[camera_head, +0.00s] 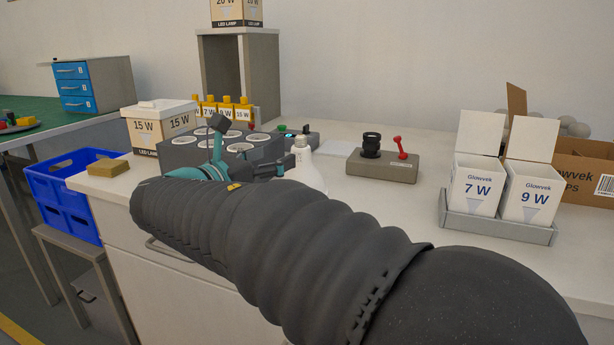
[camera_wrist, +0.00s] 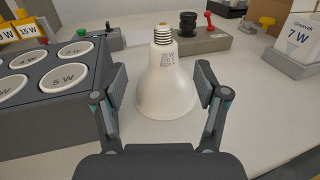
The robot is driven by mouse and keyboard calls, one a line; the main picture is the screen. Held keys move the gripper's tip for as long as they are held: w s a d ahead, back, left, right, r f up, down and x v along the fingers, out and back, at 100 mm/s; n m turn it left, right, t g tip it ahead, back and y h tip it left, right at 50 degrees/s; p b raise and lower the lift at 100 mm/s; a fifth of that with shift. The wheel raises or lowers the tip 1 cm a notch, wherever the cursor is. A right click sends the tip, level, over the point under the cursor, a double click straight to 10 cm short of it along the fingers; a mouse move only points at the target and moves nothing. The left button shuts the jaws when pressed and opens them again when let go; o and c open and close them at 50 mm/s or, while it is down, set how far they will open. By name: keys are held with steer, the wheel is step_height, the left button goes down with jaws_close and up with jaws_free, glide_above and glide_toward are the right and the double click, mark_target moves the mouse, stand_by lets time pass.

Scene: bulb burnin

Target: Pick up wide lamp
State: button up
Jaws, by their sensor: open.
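The wide lamp (camera_wrist: 165,88) is a white reflector bulb standing upright on the counter, its wide face down and its metal screw base on top. In the head view the lamp (camera_head: 308,168) shows partly behind my arm. My gripper (camera_wrist: 160,100) is open, with one finger on each side of the lamp. The fingers look apart from the glass.
A grey rack (camera_wrist: 50,95) with round labelled wells stands close left of the lamp. A grey socket box (camera_head: 383,165) with a red lever stands behind. Open 7 W (camera_head: 474,190) and 9 W (camera_head: 527,195) cartons sit in a tray at right. Counter between is clear.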

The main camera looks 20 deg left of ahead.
mark_target(297, 147)
steer(key=x, duration=0.9)
steer(key=shift+s+d, duration=0.1)
steer(key=shift+d, duration=0.1)
steer(key=shift+r, duration=0.1)
jaws_close()
